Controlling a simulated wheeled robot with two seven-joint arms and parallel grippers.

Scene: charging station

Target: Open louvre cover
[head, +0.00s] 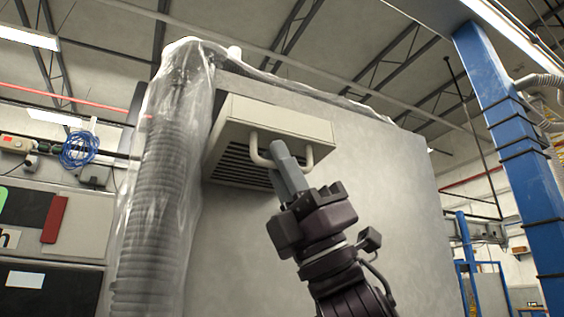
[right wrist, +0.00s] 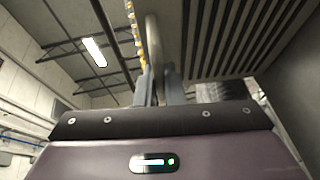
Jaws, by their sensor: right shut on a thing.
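The louvre cover (head: 285,118) is a cream box-shaped hood on the grey cabinet wall, with dark slats (head: 240,167) on its underside. A U-shaped handle (head: 258,150) sticks out from its front. My right gripper (head: 282,160) reaches up from below and is shut on the handle. In the right wrist view the gripper fingers (right wrist: 160,88) close around the handle bar (right wrist: 155,50), and the slats (right wrist: 240,35) show at the upper right. The cover's front face appears tilted outward from the wall. My left gripper is not in view.
A ribbed hose in clear plastic (head: 160,190) stands left of the cover, close to it. The grey cabinet wall (head: 400,190) is bare to the right. A blue post (head: 515,150) stands at the far right.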

